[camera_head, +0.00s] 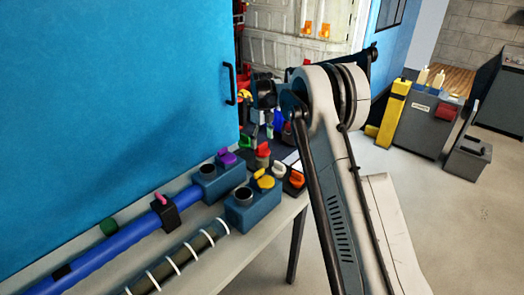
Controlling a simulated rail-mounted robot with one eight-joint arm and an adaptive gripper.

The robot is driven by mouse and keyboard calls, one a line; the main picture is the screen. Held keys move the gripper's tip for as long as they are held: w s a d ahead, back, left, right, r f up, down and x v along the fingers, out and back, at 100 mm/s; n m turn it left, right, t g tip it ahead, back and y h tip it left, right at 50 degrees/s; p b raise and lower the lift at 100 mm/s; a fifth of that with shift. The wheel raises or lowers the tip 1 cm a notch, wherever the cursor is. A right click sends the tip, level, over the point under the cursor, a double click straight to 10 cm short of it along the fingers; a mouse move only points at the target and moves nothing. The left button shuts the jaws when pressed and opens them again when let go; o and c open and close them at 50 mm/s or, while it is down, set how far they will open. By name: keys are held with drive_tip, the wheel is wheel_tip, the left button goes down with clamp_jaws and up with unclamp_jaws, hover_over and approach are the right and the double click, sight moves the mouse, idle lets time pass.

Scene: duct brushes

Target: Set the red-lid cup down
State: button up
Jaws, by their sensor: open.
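The red-lid cup (263,160) stands on the table (191,269), toward its far right part, among other lidded pieces. It looks upright, with its red lid on top. My gripper (268,131) hangs just above and behind the cup in this view, pointing down. It is open and appears apart from the cup, though the fingers are small and dark here. The lower part of the cup is partly hidden by nearby pieces.
Cups with purple (226,158), yellow (265,182) and orange (296,180) lids crowd close by. Two blue blocks (252,212) with round openings join a blue tube (130,235) and a clear tube (180,262). A blue cabinet door (110,100) stands behind.

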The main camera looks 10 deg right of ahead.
wheel_tip(320, 180, up, 4)
drive_tip(key=shift+f, duration=0.15)
drive_tip(key=s+r+n+t, duration=0.3)
drive_tip(key=s+r+n, duration=1.1)
drive_tip(key=s+r, duration=0.8)
drive_tip(key=s+f+n+t, duration=0.1)
drive_tip(key=s+f+n, duration=0.2)
drive_tip(key=s, duration=0.7)
drive_tip(key=s+f+n+t, duration=0.1)
drive_tip(key=s+f+n, duration=0.1)
drive_tip(key=s+n, duration=0.5)
drive_tip(key=s+f+n+t, duration=0.2)
drive_tip(key=s+f+n, duration=0.1)
drive_tip(key=s, duration=0.9)
drive_tip(key=shift+s+f+n, duration=0.3)
drive_tip(key=shift+n, duration=0.6)
wheel_tip(320, 180, down, 3)
drive_tip(key=b, duration=0.2)
drive_tip(key=shift+r+b, duration=0.15)
drive_tip(key=shift+b, duration=0.25)
